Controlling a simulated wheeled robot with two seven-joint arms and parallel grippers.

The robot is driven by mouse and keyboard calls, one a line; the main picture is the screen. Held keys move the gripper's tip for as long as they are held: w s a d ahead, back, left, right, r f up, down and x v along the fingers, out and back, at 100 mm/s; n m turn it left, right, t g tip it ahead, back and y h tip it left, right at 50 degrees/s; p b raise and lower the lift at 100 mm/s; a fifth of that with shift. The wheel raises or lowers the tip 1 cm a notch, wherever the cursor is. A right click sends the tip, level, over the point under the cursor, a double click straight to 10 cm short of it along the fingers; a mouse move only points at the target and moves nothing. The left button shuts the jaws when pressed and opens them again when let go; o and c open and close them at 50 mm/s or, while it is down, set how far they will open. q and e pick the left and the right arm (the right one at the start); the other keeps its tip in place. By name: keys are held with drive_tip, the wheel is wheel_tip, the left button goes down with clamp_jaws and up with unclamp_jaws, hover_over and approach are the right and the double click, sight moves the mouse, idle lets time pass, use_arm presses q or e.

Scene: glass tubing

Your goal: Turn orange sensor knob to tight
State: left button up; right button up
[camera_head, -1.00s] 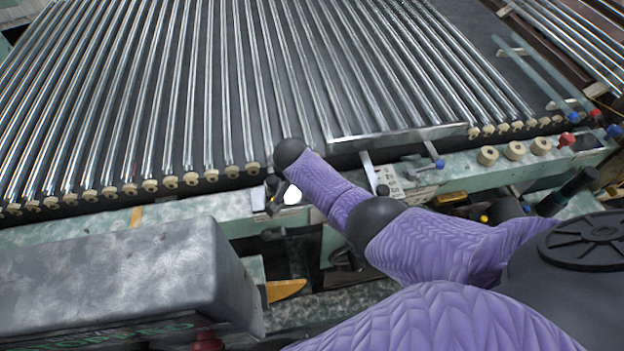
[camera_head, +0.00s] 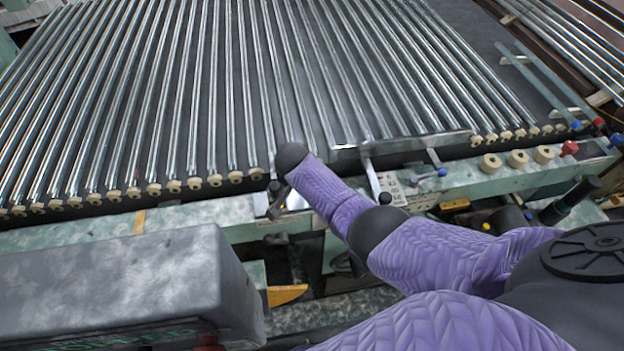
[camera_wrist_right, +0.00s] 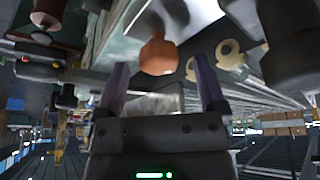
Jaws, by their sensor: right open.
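An orange faceted knob (camera_wrist_right: 158,54) shows in the right wrist view, at upper middle. My right gripper (camera_wrist_right: 161,78) is open, with one purple finger on each side of the picture's middle. The knob lies beyond and between the fingertips, and nothing is held. I cannot tell whether a finger touches it. In the head view my purple right arm reaches in from the right to the front edge of the machine. I cannot make out the right gripper or the orange knob there. My left gripper is not in view.
A bed of shiny parallel tubes (camera_head: 180,95) fills the back. Pale rings (camera_head: 517,158) and a red knob (camera_head: 569,148) sit on the green rail at the right. A grey box (camera_head: 120,285) stands front left, beside an orange-yellow pointed piece (camera_head: 287,294).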

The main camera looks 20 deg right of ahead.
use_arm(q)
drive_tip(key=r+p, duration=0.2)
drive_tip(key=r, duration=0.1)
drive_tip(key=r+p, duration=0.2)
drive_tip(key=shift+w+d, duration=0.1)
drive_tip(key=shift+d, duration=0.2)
use_arm(e)
drive_tip(key=v, duration=0.9)
drive_tip(key=shift+r, duration=0.1)
drive_tip(key=s+f+n+y+b, duration=0.1)
drive_tip(key=s+f+n+b, duration=0.5)
drive_tip(key=f, duration=0.7)
drive_tip(key=s+f+n+y+b, duration=0.1)
drive_tip(key=s+f+b, duration=0.2)
drive_tip(key=s+f, duration=0.65)
use_arm(q)
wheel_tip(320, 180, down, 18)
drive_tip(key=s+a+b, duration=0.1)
drive_tip(key=b, duration=0.7)
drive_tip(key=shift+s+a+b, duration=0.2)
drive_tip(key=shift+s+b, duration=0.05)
drive_tip(key=shift+b, duration=0.15)
use_arm(e)
drive_tip(key=s+d+f+n+g+y, duration=0.1)
drive_tip(key=s+f+n, duration=0.6)
drive_tip(key=s+f, duration=1.2)
drive_tip(key=s, duration=0.3)
drive_tip(key=shift+s+d+f+n+g+y, duration=0.2)
drive_tip(key=shift+s+d+n+g+y, duration=0.05)
drive_tip(key=shift+d+n+g+y, duration=0.05)
